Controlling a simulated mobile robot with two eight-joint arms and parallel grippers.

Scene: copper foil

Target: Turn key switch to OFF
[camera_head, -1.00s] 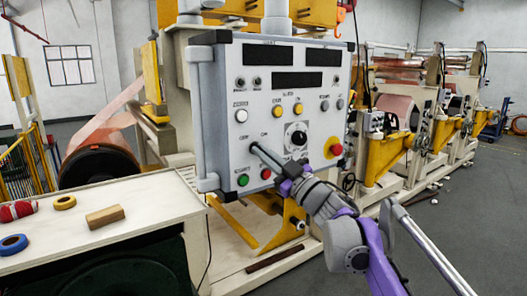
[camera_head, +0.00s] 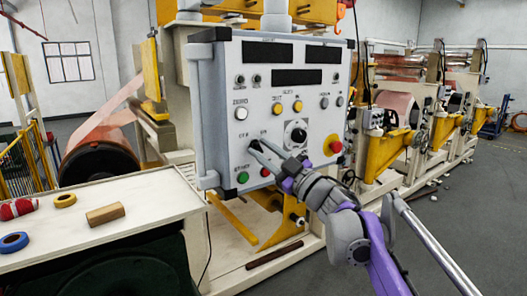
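The grey control panel (camera_head: 222,105) stands in the middle of the view, with displays, buttons and a dial. My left gripper is not in view.
A green button (camera_head: 243,179) and a red button (camera_head: 266,172) sit just below the fingertips. A black dial (camera_head: 296,133) and a red emergency stop (camera_head: 336,147) are to the right. A bench (camera_head: 135,201) with tape rolls and a wooden block stands at left.

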